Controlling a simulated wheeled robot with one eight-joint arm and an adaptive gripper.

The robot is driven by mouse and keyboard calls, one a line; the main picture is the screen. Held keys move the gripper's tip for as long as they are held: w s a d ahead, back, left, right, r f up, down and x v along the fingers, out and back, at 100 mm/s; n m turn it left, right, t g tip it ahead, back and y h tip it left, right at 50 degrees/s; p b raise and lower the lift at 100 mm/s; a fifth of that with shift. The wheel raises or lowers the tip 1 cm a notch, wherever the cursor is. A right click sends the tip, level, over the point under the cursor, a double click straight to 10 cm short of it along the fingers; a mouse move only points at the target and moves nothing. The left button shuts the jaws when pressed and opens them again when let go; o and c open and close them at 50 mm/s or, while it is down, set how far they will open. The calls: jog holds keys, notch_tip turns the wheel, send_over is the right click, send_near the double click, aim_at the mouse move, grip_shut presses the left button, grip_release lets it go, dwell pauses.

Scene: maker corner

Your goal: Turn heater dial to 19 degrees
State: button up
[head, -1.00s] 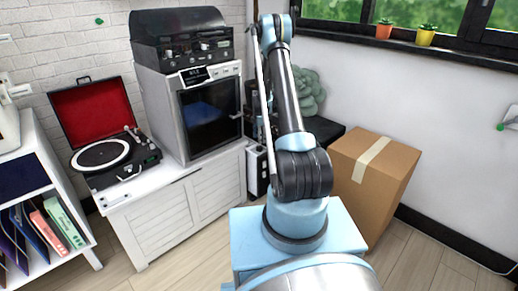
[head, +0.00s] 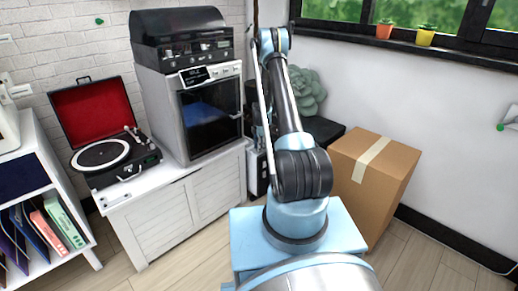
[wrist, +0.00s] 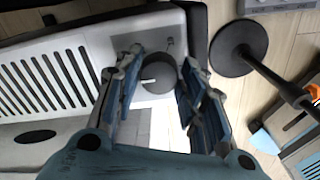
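The heater (wrist: 65,75) is white with rows of dark slots in the wrist view. Its round dark grey dial (wrist: 160,72) sits on a pale panel and carries a small light mark. I cannot read any degree numbers. My gripper (wrist: 160,66) is open, with one blue-padded finger on each side of the dial. I see a gap between the dial and the left finger; whether the right finger touches it is unclear. In the head view a narrow part of the heater (head: 256,172) shows beside the cabinet, and my arm hides the gripper.
A white cabinet (head: 168,222) with a turntable (head: 108,160) and an oven-like machine (head: 210,118) stands left of the heater. A cardboard box (head: 372,180) is to the right. In the wrist view a black round-based stand (wrist: 238,47) is close to the right finger.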

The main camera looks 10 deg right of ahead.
jog(key=c, duration=0.4)
jog(key=shift+a, duration=0.1)
jog(key=shift+m, duration=0.3)
jog(key=m, duration=0.5)
jog(key=shift+s, duration=0.1)
jog(key=m, duration=0.5)
jog(key=shift+m, duration=0.4)
jog(key=m, duration=1.2)
jog(key=shift+m, duration=0.4)
